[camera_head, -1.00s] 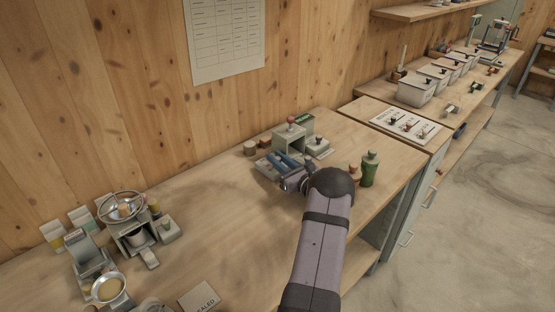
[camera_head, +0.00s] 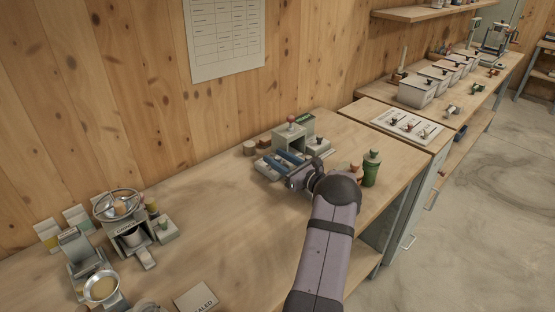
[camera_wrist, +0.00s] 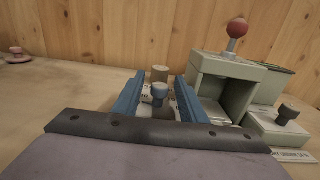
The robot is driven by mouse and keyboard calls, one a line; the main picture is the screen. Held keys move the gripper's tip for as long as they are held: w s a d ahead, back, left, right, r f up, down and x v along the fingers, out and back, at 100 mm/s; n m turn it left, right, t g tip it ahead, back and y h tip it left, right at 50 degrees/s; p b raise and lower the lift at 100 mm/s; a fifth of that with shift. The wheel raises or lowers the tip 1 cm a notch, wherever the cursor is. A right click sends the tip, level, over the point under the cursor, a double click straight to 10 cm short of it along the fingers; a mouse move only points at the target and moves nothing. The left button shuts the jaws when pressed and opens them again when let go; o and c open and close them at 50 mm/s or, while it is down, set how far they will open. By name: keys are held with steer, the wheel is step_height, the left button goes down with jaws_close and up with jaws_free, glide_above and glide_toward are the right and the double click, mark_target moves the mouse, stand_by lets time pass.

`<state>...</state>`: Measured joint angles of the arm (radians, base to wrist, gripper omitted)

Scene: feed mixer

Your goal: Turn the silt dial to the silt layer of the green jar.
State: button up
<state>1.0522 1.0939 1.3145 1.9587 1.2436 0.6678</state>
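The green jar (camera_head: 371,168) stands upright near the table's right edge, right of my gripper. My gripper (camera_head: 286,159) is open, with blue fingers that also show in the wrist view (camera_wrist: 158,98). A grey-blue knob (camera_wrist: 159,94) shows between the fingers, with a gap on each side, over a pale plate with markings too small to read. Another dark knob on a pale base (camera_wrist: 287,114) stands to the right; it also shows in the head view (camera_head: 318,147). I cannot tell which knob is the silt dial.
A pale box with a red ball-topped lever (camera_head: 291,133) stands close behind my gripper. A brown-orange object (camera_head: 354,169) is beside the green jar. A tan round piece (camera_wrist: 160,73) lies beyond the fingers. A mixer with a hand wheel (camera_head: 117,205) is at left. The table's middle is clear.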

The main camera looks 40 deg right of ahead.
steer(key=shift+s+f, duration=0.1)
steer(key=shift+s, duration=0.55)
steer(key=shift+s+b, duration=0.85)
steer(key=shift+s, duration=2.15)
